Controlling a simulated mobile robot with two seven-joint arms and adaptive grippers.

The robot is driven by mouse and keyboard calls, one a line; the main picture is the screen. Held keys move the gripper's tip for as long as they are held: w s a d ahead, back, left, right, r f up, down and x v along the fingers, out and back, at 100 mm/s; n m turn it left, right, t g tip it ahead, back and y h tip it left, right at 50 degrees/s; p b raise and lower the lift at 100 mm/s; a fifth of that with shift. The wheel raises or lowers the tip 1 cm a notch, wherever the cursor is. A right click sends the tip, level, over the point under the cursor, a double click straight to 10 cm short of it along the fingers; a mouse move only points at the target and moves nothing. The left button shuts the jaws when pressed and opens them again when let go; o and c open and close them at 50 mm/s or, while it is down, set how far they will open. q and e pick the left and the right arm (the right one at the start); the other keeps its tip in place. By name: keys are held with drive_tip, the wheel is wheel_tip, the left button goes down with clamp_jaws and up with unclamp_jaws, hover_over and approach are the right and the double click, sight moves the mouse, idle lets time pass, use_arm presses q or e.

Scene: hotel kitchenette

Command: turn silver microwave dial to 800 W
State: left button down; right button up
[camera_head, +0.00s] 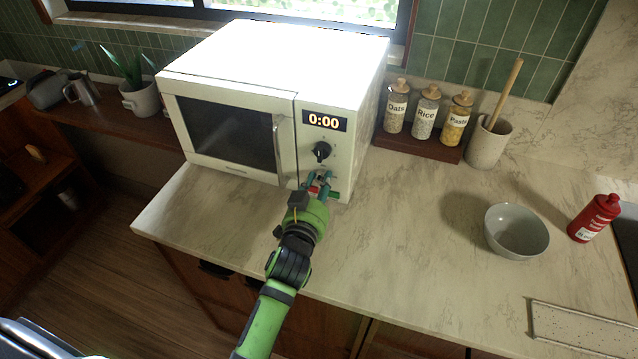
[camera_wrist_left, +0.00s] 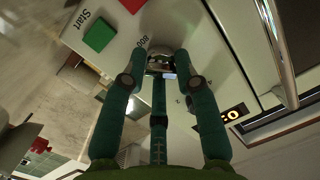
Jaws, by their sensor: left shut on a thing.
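The white microwave (camera_head: 235,172) stands on the counter, its display (camera_head: 324,120) reading 0:00. A black dial (camera_head: 321,151) sits below the display. My left gripper (camera_head: 318,184) reaches the lower panel, covering most of what is there in the head view. In the left wrist view, its green fingers (camera_wrist_left: 160,68) are shut on the silver dial (camera_wrist_left: 159,55). An "800" mark is printed on the panel beside the dial. The dial's pointer cannot be made out. A green Start button (camera_wrist_left: 99,34) and a red button (camera_wrist_left: 132,4) are close by. My right gripper is not in view.
The microwave's door handle (camera_head: 278,142) is left of the panel. A rack (camera_head: 418,145) with Oats, Rice and Pasta jars stands to the right, beside a utensil crock (camera_head: 488,143). A grey bowl (camera_head: 516,232) and red bottle (camera_head: 594,218) are farther right. The counter front is clear.

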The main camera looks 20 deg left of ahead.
use_arm(q)
drive_tip(key=m, duration=0.2)
drive_tip(key=m+b, duration=0.1)
drive_tip(key=m, duration=0.1)
drive_tip(key=shift+f, duration=0.25)
drive_tip(key=shift+m+t+y+b, duration=0.3)
drive_tip(key=shift+m+t+b, duration=0.15)
drive_tip(key=shift+m, duration=1.55)
drive_tip(key=shift+r, duration=0.1)
drive_tip(key=c, duration=1)
unclamp_jaws()
drive_tip(key=shift+a, duration=0.1)
drive_tip(key=shift+o, duration=0.2)
drive_tip(key=shift+r, duration=0.1)
